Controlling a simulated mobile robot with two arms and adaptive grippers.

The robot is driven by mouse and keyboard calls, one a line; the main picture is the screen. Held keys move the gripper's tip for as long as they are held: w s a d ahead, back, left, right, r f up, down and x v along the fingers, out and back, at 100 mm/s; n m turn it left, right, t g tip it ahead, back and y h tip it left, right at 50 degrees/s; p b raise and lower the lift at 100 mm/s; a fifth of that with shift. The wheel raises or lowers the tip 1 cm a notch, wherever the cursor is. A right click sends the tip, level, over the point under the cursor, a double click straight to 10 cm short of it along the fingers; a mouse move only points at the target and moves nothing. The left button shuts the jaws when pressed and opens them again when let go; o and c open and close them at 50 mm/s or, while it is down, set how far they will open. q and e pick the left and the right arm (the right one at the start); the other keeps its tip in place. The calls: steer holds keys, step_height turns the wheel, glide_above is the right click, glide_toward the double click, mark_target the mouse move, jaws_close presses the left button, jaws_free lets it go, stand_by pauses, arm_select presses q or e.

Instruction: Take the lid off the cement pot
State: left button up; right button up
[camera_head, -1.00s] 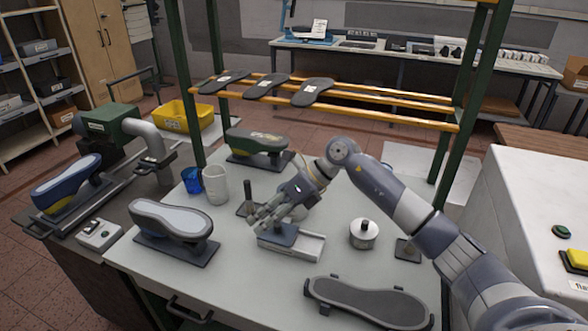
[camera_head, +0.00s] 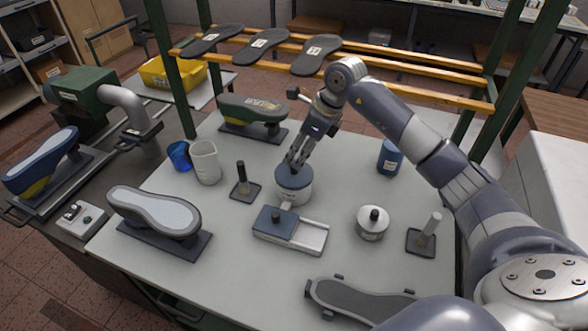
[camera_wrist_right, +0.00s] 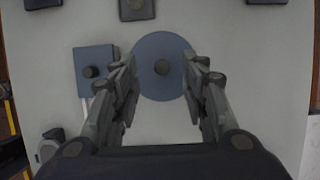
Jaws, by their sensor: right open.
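A round pot (camera_head: 294,196) with a pale body and a blue-grey lid (camera_head: 290,178) stands in the middle of the table. In the right wrist view the lid (camera_wrist_right: 160,80) is a blue-grey disc with a dark knob (camera_wrist_right: 162,67) at its centre. My right gripper (camera_head: 293,162) points down over the lid. In the wrist view its open fingers (camera_wrist_right: 163,75) stand to either side of the knob, with nothing held. Whether the fingertips touch the lid I cannot tell. My left gripper is out of view.
A tray with a blue-grey block (camera_head: 312,235) stands just in front of the pot. A silver pot with a black knob (camera_head: 372,224) is to the right. A blue can (camera_head: 389,157) is behind right.

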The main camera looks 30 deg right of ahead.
steer(key=x, duration=0.1)
steer(key=p+x, duration=0.2)
steer(key=x, duration=0.1)
steer(key=shift+s+d+f, duration=0.25)
steer(key=shift+s+d, duration=0.05)
steer(key=shift+w+f, duration=0.1)
steer(key=shift+f, duration=0.25)
steer(key=shift+c, duration=0.6)
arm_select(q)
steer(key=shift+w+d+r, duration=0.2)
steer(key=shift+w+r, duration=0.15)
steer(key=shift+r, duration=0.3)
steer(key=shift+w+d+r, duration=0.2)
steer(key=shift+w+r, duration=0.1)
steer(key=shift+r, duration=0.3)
arm_select(e)
jaws_close()
